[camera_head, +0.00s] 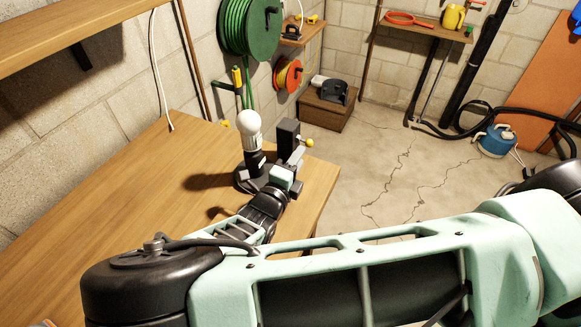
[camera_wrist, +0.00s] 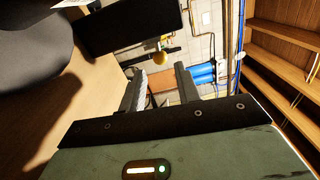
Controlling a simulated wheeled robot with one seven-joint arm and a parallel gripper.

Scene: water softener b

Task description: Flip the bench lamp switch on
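The bench lamp has a white bulb (camera_head: 249,122) standing upright on a round black base (camera_head: 243,181) on the workbench. A black upright box (camera_head: 288,135) stands beside it to the right. A small yellow ball knob (camera_head: 310,142) sticks out at the box's right side and looks like the switch lever's end. In the wrist view the yellow knob (camera_wrist: 160,57) shows just beyond the fingertips, roughly between them, near the black box (camera_wrist: 130,27). My gripper (camera_head: 297,158) is close to the box, its fingers apart (camera_wrist: 158,72) and empty. Contact with the knob cannot be told.
The wooden workbench (camera_head: 130,180) is mostly bare on the left. A green hose reel (camera_head: 248,28) hangs on the wall behind, with an orange reel (camera_head: 288,74) lower down. A wooden box (camera_head: 326,108) stands on the floor beyond. The floor (camera_head: 390,170) right of the bench is open.

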